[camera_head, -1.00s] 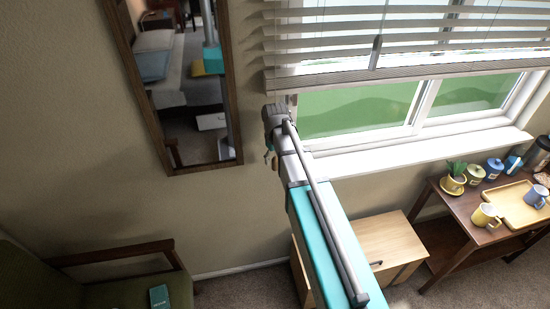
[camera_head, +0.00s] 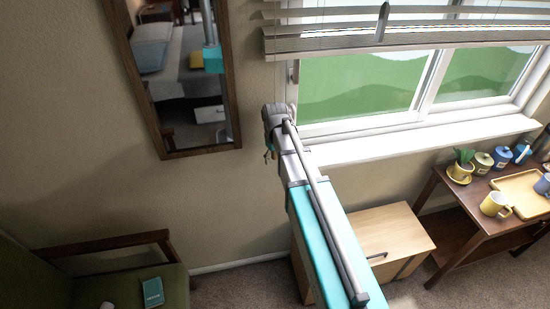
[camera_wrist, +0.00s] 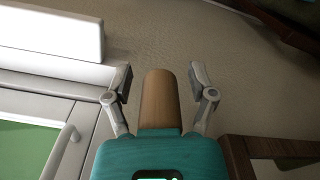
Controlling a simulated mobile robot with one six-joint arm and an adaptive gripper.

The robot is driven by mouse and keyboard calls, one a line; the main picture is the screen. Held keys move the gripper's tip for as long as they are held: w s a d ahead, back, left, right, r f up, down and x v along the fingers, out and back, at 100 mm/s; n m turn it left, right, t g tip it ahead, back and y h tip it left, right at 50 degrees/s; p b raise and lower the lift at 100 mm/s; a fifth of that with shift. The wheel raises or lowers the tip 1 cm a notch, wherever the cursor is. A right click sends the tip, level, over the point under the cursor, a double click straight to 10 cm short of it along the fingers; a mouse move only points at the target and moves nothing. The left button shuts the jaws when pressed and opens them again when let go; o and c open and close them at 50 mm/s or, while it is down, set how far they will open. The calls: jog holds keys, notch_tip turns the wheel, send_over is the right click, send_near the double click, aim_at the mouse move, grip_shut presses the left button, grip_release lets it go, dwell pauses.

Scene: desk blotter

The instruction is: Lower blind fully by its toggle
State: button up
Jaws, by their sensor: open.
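The white slatted blind (camera_head: 470,37) hangs across the upper window in the head view, its bottom rail well above the sill. A slim grey piece (camera_head: 383,22) hangs in front of its slats. The cylinder's lower end is hidden by the teal gripper body. In the head view my arm hides most of the gripper, beside the window's left edge.
A framed mirror (camera_head: 229,100) hangs left of the window. The white sill (camera_head: 420,146) runs below the glass. A wooden cabinet (camera_head: 385,232) and a side table (camera_head: 450,198) with mugs and a yellow tray (camera_head: 520,190) stand below. A green chair (camera_head: 110,290) is at lower left.

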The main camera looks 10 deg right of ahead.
notch_tip(320, 180, down, 20)
jog(key=b, duration=1.9)
jog(key=shift+f+b, duration=0.15)
jog(key=shift+b, duration=0.2)
jog(key=shift+s, duration=0.3)
